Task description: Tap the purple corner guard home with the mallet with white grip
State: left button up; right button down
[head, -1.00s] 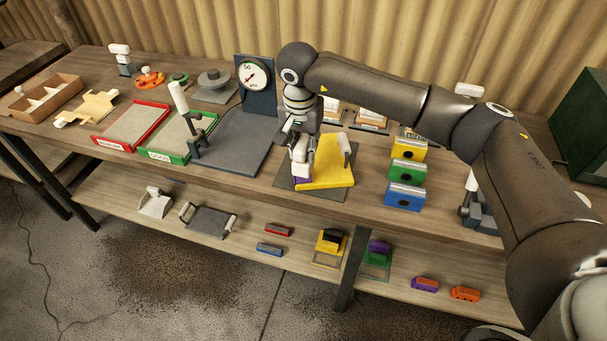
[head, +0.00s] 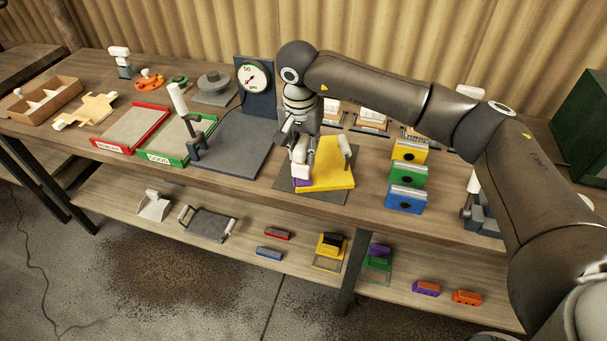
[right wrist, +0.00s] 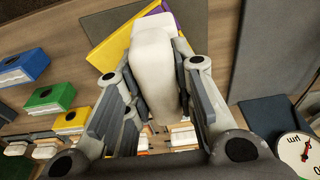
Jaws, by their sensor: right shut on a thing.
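My right gripper (head: 300,150) is shut on the white grip of the mallet (right wrist: 155,65), a pale rounded block between the fingers in the right wrist view. In the head view the mallet (head: 301,171) hangs below the fingers, over the front left corner of a yellow plate (head: 330,170). The purple corner guard (head: 303,184) is at that corner, partly covered by the mallet; a bit of purple (right wrist: 174,10) also shows behind the mallet in the right wrist view. I cannot tell whether mallet and guard touch. My left gripper is not in view.
The yellow plate lies on a dark mat (head: 345,196) and carries an upright pale-topped post (head: 345,150). Yellow, green and blue blocks (head: 405,198) stand to the right. A dial gauge (head: 253,76) stands behind a dark plate (head: 235,145) to the left. The lower shelf holds small parts.

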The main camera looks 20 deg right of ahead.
jog(key=shift+r, duration=0.7)
jog(key=shift+s+f, duration=0.1)
jog(key=shift+r+p, duration=1.25)
jog(key=shift+r, duration=1.25)
